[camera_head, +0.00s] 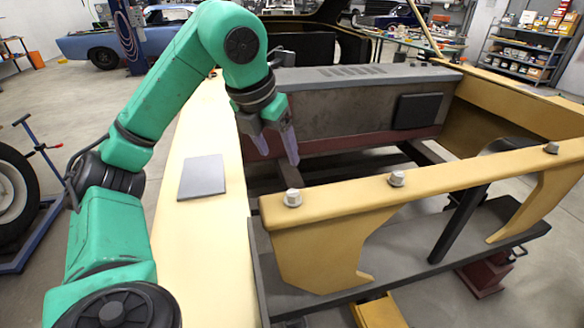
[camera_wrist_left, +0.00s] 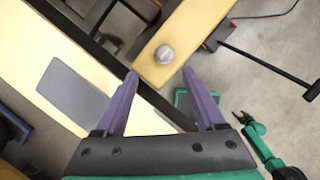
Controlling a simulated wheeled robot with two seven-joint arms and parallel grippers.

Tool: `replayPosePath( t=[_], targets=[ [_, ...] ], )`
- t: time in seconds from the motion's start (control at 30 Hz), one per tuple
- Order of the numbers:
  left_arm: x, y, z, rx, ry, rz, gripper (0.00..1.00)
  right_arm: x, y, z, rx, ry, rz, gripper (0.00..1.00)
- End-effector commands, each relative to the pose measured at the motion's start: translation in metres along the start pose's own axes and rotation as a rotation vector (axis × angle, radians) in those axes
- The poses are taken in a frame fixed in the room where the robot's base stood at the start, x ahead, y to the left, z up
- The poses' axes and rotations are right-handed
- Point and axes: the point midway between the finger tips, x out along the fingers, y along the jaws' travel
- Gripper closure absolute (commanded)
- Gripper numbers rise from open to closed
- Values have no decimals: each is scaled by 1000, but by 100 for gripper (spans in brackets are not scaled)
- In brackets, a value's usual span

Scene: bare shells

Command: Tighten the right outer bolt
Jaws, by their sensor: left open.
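Three grey hex bolts stand in a row on top of the yellow beam (camera_head: 340,197): a left-end bolt (camera_head: 292,198), a middle bolt (camera_head: 397,179) and a right-end bolt (camera_head: 551,148). My left gripper (camera_head: 278,155) hangs open and empty above and behind the left end of the beam, apart from the bolts. In the left wrist view, one bolt (camera_wrist_left: 164,54) on the beam end lies just beyond and between my open left fingertips (camera_wrist_left: 161,76). A small green arm, seemingly my right one, shows at that view's lower right; its gripper (camera_wrist_left: 240,118) is too small to read.
A grey flat plate (camera_head: 202,177) lies on the yellow side panel (camera_head: 200,240) to the left. A grey engine-bay wall (camera_head: 340,105) stands behind the beam. A wheel (camera_head: 15,195) on a blue stand is at far left, and shelves (camera_head: 525,50) stand at back right.

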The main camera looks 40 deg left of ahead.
Motion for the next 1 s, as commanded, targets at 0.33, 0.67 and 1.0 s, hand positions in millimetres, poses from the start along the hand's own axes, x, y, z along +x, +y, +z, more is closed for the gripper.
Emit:
replayPosePath(
  t=[0.33,0.67,1.0],
  targets=[
    [69,1,-2,-1,6,4,28,17,8,30,-2,-45,11,28],
    [137,0,0,0,2,0,28,15,7,11,-2,-13,10,28],
    [145,0,0,0,-1,0,36,16,-1,12,-1,-15,-1,28]
  ],
)
